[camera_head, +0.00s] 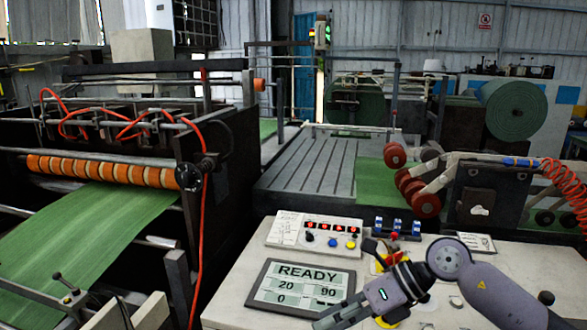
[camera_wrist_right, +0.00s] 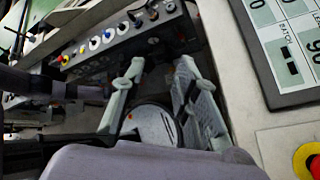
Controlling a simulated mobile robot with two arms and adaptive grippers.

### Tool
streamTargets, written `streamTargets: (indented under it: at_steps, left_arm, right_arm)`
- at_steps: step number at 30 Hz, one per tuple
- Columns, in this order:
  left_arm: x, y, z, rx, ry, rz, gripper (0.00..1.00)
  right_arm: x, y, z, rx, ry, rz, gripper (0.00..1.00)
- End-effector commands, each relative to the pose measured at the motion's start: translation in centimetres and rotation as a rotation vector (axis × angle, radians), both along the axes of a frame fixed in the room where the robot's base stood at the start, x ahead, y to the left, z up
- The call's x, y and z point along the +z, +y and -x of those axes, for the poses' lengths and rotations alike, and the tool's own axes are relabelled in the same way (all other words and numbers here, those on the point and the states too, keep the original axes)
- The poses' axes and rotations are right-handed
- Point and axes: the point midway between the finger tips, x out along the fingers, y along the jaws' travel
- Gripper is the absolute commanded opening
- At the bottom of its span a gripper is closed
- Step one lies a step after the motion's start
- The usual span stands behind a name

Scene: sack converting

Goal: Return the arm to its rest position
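My right arm comes into the head view from the lower right, over the white console top (camera_head: 235,312). Its grey gripper (camera_head: 338,316) points to the lower left, in front of the display's lower right corner. In the right wrist view the two ribbed fingers (camera_wrist_right: 158,95) stand apart with nothing held between them. My left arm and gripper are not in view.
The READY display (camera_head: 300,285) and button box (camera_head: 315,234) are close to my right gripper. A red-and-yellow emergency stop (camera_wrist_right: 308,160) is at the wrist view's lower right. Green web (camera_head: 90,225) runs through the machine on the left; red rollers (camera_head: 415,190) stand behind the console.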

Motion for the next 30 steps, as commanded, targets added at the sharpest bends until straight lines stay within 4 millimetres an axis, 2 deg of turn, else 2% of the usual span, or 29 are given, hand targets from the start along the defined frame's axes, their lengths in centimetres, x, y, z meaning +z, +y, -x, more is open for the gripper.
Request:
streamTargets:
  at_steps: [1,3,6,8,10,12,14,17,20,22,24,26,27,30]
  left_arm:
    - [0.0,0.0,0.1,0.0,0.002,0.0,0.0]
    - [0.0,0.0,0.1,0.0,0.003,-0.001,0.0]
    - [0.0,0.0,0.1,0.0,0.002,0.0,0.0]
    - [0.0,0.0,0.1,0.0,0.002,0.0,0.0]
    - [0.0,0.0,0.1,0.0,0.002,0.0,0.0]
    - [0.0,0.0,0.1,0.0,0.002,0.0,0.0]
    - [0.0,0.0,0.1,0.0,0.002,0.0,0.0]
    - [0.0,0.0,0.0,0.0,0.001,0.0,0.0]
    - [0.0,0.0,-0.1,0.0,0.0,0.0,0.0]
    - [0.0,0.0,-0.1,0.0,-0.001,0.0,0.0]
    - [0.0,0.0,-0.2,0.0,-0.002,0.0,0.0]
    - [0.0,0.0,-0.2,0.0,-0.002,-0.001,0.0]
    - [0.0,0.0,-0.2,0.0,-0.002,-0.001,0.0]
    - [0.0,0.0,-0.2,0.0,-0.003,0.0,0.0]
  right_arm:
    - [0.8,2.9,1.2,-0.007,0.028,-0.149,0.28]
    - [3.2,6.0,2.0,-0.049,0.069,-0.368,0.28]
    - [6.9,8.2,2.3,-0.149,0.153,-0.664,0.28]
    - [8.9,8.3,2.0,-0.234,0.216,-0.834,0.28]
    - [10.6,7.5,1.1,-0.353,0.301,-1.017,0.28]
    - [11.5,5.7,-0.2,-0.494,0.393,-1.183,0.28]
    - [11.3,3.7,-1.4,-0.632,0.481,-1.311,0.28]
    - [9.1,-0.3,-3.1,-0.893,0.637,-1.486,0.28]
    - [4.7,-4.6,-3.9,-1.188,0.805,-1.607,0.28]
    - [0.5,-7.4,-3.4,-1.413,0.925,-1.654,0.28]
    - [-4.1,-9.8,-1.9,-1.644,1.046,-1.667,0.28]
    - [-8.0,-11.4,0.1,-1.834,1.144,-1.65,0.28]
    - [-10.5,-12.2,1.7,-1.96,1.204,-1.625,0.28]
    - [-15.6,-13.5,6.2,-2.234,1.339,-1.532,0.28]
